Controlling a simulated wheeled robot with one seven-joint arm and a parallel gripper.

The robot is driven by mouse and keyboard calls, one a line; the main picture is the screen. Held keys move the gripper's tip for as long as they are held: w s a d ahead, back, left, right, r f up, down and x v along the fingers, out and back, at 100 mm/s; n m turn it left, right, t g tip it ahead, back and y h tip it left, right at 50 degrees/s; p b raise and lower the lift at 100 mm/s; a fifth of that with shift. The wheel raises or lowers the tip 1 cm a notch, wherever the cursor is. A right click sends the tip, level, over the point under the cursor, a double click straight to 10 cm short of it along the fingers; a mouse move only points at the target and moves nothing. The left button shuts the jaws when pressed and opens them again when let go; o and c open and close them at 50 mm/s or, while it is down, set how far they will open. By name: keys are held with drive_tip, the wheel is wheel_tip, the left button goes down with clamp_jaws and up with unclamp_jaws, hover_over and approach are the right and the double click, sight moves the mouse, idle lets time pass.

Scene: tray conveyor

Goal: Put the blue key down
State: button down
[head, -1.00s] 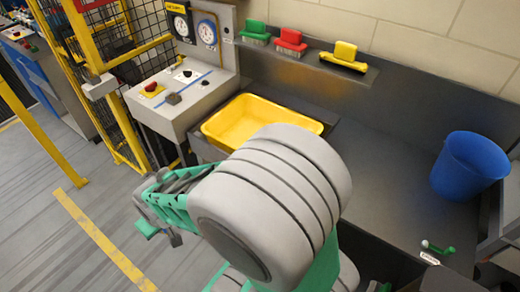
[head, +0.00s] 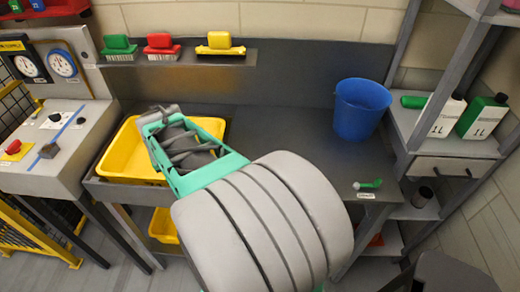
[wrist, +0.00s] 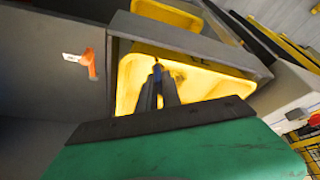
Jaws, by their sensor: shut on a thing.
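The blue key (wrist: 157,68) shows only as a small blue bit at the fingertips in the wrist view; most of it is hidden between the fingers. My gripper (wrist: 157,76) is shut on it, above the inside of a yellow tub (wrist: 210,58). I cannot tell how high it is above the tub floor. In the head view the yellow tub (head: 113,160) sits at the left end of the grey bench, and my arm reaches over it. The fingers and the key are hidden there.
A blue bucket (head: 361,110) stands on the bench at the right. A green handle (head: 370,184) lies by the front edge. Brushes (head: 160,46) stand on the shelf behind. An orange handle (wrist: 90,62) shows in the wrist view. The middle of the bench is clear.

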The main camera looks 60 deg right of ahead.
drive_tip(key=s+d+r+m+g+h+b, duration=0.1)
drive_tip(key=s+d+r+m, duration=0.3)
drive_tip(key=d, duration=0.3)
drive_tip(key=s+d+r+m+g+b, duration=0.1)
drive_tip(key=s+d+r+m+b, duration=0.1)
drive_tip(key=s+d+r, duration=0.3)
drive_tip(key=s+d+f+p, duration=0.1)
drive_tip(key=d+f, duration=0.2)
drive_tip(key=d, duration=0.1)
drive_tip(key=s+d+f+p, duration=0.1)
drive_tip(key=s+d+f, duration=0.1)
drive_tip(key=d+f, duration=0.2)
drive_tip(key=s+d+f+p, duration=0.1)
drive_tip(key=s+d+f, duration=0.1)
drive_tip(key=d+f, duration=0.2)
drive_tip(key=shift+s+d+f, duration=0.15)
drive_tip(key=shift+d, duration=0.45)
drive_tip(key=shift+s+d+f, duration=0.1)
drive_tip(key=shift+d, duration=0.45)
drive_tip(key=shift+w+f+p, duration=0.1)
drive_tip(key=shift+f+p, duration=0.2)
drive_tip(key=shift+f, duration=1.1)
drive_tip(key=shift+f, duration=0.25)
drive_tip(key=c, duration=1.5)
unclamp_jaws()
drive_tip(key=shift+r, duration=0.1)
drive_tip(key=shift+c, duration=0.2)
